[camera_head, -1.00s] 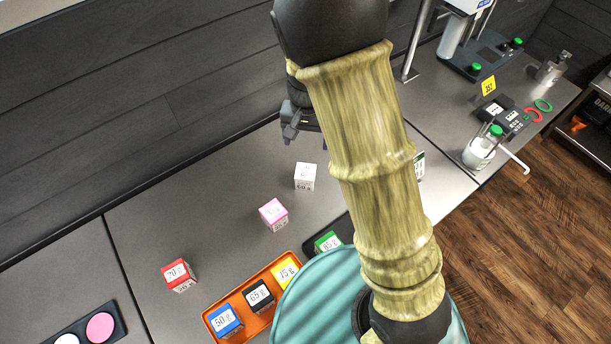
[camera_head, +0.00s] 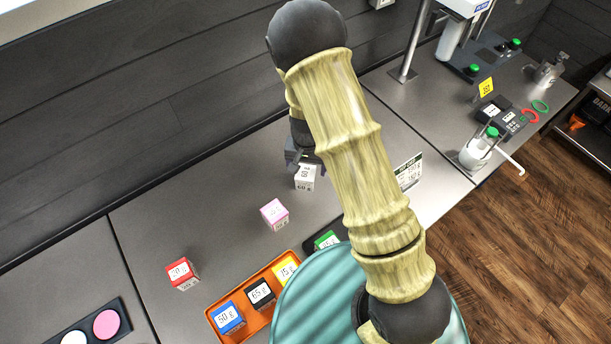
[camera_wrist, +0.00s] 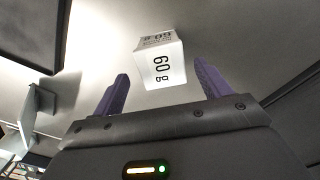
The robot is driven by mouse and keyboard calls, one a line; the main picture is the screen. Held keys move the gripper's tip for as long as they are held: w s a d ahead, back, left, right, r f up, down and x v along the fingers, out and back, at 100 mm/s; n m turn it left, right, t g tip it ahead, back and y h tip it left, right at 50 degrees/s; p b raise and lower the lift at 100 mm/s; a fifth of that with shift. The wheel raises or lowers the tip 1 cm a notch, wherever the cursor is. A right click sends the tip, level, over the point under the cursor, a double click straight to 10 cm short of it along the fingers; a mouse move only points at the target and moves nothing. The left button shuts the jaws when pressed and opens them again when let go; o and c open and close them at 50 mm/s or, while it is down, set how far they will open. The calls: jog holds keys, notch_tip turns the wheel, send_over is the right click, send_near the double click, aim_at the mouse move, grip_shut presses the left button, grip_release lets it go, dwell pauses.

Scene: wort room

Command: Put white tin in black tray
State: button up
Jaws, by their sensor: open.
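The white tin (camera_head: 304,178), a small cube marked 60 g, stands on the grey bench. In the wrist view the white tin (camera_wrist: 160,62) lies ahead, between and just beyond the fingertips. My gripper (camera_head: 303,158) is open, with its purple fingers (camera_wrist: 160,80) spread on either side of the tin and nothing held. It is right by the tin; whether a finger touches it I cannot tell. The black tray (camera_head: 318,241) is mostly hidden behind my arm and teal body, with a green tin (camera_head: 327,240) in it.
A pink tin (camera_head: 274,213) and a red tin (camera_head: 181,273) stand on the bench. An orange tray (camera_head: 251,327) holds blue, black and yellow tins. A sign card (camera_head: 408,172) stands right of my arm.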

aim_at(305, 172)
jog(key=shift+f, duration=0.1)
jog(key=shift+s+a+f+p, duration=0.1)
jog(key=shift+s+f+p, duration=0.1)
jog(key=shift+f+p, duration=1.05)
jog(key=shift+f, duration=1.25)
jog(key=shift+a, duration=0.1)
jog(key=c, duration=1.2)
jog(key=shift+w+r, duration=0.1)
jog(key=shift+r, duration=0.05)
notch_tip(305, 172, up, 10)
jog(key=b, duration=0.2)
jog(key=shift+b, duration=0.3)
